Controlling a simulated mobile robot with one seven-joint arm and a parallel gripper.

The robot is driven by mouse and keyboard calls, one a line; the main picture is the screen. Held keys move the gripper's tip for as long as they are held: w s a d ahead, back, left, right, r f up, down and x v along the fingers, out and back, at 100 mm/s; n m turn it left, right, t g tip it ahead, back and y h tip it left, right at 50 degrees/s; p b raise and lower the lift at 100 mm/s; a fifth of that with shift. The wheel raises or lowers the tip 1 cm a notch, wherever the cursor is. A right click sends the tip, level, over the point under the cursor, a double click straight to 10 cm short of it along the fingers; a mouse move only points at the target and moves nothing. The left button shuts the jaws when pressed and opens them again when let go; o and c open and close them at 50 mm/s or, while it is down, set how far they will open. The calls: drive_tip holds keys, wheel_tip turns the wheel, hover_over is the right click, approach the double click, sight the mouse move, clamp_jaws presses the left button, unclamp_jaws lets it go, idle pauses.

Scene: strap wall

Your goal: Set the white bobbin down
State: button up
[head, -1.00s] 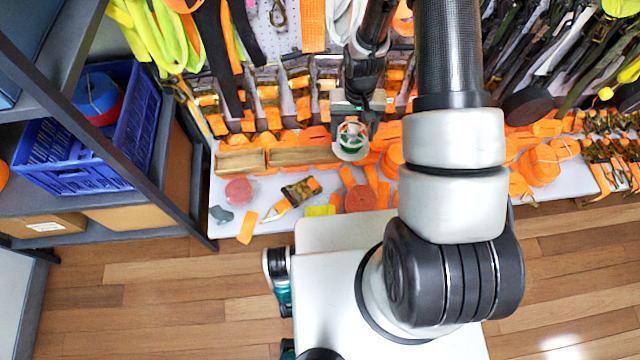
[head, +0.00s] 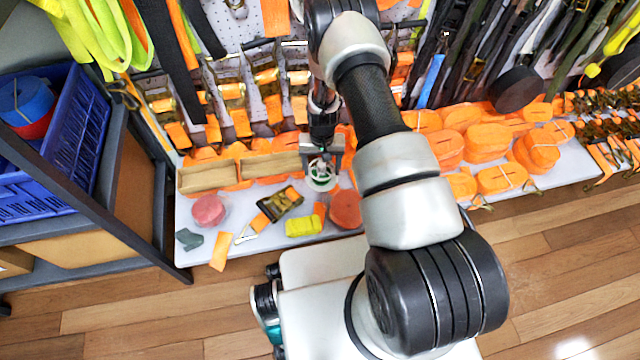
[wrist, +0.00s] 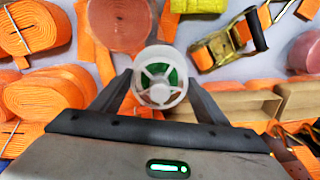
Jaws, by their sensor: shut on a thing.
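The white bobbin (head: 321,176) has a spoked face with green showing inside. It is between the fingers of my gripper (head: 321,160), over the white shelf (head: 262,228) of straps. In the wrist view the bobbin (wrist: 160,83) sits between the two dark fingers of my gripper (wrist: 160,90), which are shut on it. Grey shelf surface and orange straps show beyond it. I cannot tell how high the bobbin is above the shelf.
A red-orange roll (head: 345,209), a yellow bundle (head: 304,226), a ratchet buckle (head: 279,203) and a pink roll (head: 208,211) lie near the shelf's front. Brown wooden boxes (head: 270,166) stand behind. Orange strap rolls (head: 487,140) crowd the right. Small bare patches lie between items.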

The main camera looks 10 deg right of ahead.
wheel_tip(320, 180, down, 8)
drive_tip(key=shift+f+b, duration=0.1)
drive_tip(key=shift+b, duration=0.9)
drive_tip(key=o, duration=1.2)
